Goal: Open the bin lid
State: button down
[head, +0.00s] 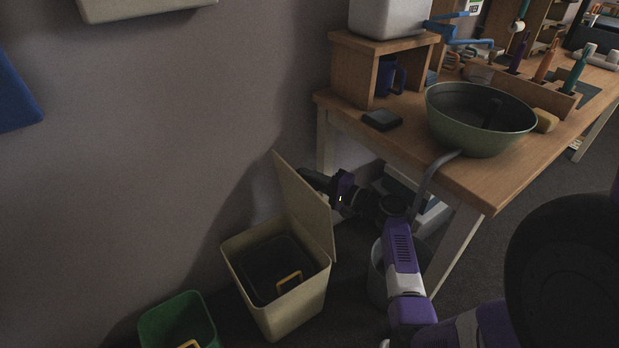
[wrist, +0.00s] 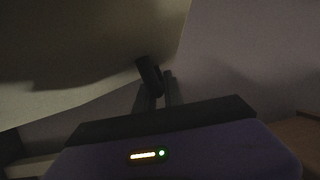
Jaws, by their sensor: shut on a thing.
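The beige bin (head: 290,312) stands on the floor against the wall, left of the table. Its lid (head: 297,200) is swung up to a steep, nearly upright angle, and the bin's mouth is uncovered. A dark inner bucket with a yellow handle shows inside. My gripper (head: 312,178) is at the lid's upper right side, shut on the lid. In the wrist view the lid (wrist: 80,65) fills the upper left, and my gripper's dark fingers (wrist: 160,88) are close together at its edge. The exact grip point is dark and hard to make out.
A green bin (head: 190,312) stands left of the beige one. The wooden table (head: 475,187) with a green bowl (head: 500,140) is to the right. A grey bin (head: 376,275) stands below my arm. The wall is close behind the lid.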

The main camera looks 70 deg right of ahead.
jog(key=d, duration=0.1)
jog(key=s+d+m+b, duration=0.1)
jog(key=s+d+m+t+b, duration=0.1)
jog(key=d, duration=0.1)
jog(key=shift+s+f+h, duration=0.25)
jog(key=shift+h, duration=0.05)
jog(key=c, duration=1.5)
grip_release()
jog(key=shift+o, duration=0.2)
jog(key=shift+r, duration=0.1)
